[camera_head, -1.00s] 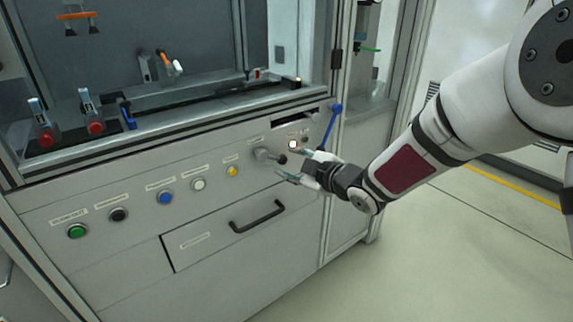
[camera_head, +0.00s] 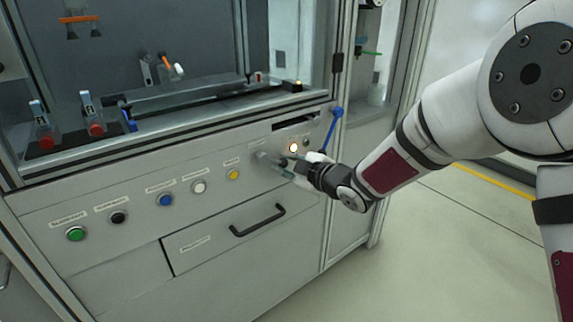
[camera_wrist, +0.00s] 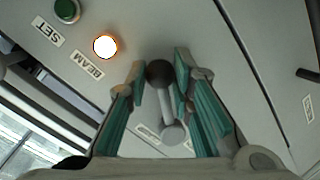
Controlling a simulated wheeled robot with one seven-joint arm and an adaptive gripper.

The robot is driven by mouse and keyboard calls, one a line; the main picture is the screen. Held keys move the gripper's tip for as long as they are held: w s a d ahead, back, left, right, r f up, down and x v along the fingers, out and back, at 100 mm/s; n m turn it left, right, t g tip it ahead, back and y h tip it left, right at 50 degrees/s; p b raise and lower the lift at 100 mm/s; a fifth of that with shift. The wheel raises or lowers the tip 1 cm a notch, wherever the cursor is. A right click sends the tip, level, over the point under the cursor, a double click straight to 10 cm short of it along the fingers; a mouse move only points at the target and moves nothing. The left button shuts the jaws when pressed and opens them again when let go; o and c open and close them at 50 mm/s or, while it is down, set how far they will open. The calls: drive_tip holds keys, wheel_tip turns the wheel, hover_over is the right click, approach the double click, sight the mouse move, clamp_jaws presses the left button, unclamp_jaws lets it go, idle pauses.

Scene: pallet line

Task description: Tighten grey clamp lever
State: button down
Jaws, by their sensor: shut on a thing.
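The grey clamp lever (camera_head: 262,157) is on the front panel of the cabinet, right of the yellow button, partly hidden by my gripper (camera_head: 280,166). In the wrist view the lever (camera_wrist: 173,132) shows a grey round part and a dark ball end between the teal-padded fingers. My gripper (camera_wrist: 160,72) is shut on the lever, with one finger on each side of it. The exact contact is hard to make out in the head view.
A lit beam lamp (camera_wrist: 105,46) and a green set button (camera_wrist: 66,10) are close by. The panel also has yellow (camera_head: 233,174), white (camera_head: 199,187) and blue (camera_head: 166,200) buttons. A drawer handle (camera_head: 258,220) sticks out below. A blue lever (camera_head: 334,127) stands at the right corner.

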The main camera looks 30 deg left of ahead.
drive_tip(key=shift+f, duration=0.1)
drive_tip(key=m, duration=0.1)
drive_tip(key=s+f+m+g+p, duration=0.1)
drive_tip(key=f+m+p, duration=0.1)
drive_tip(key=m, duration=0.1)
drive_tip(key=shift+s+a+f+g+y, duration=0.1)
drive_tip(key=shift+s+a+g+y, duration=0.2)
drive_tip(key=shift+s+a+y, duration=0.1)
drive_tip(key=s+m, duration=0.1)
drive_tip(key=s+f+m+g+p, duration=0.1)
drive_tip(key=m, duration=0.1)
drive_tip(key=shift+a+y, duration=0.4)
drive_tip(key=shift+s+a+f+m+y, duration=0.1)
drive_tip(key=shift+s+a+m+y, duration=0.2)
drive_tip(key=shift+m, duration=0.35)
drive_tip(key=shift+s+f+m+y, duration=0.1)
drive_tip(key=shift+s+m, duration=0.3)
drive_tip(key=shift+m, duration=0.25)
drive_tip(key=shift+s+g, duration=0.1)
drive_tip(key=shift+g, duration=0.2)
drive_tip(key=c, duration=1.4)
unclamp_jaws()
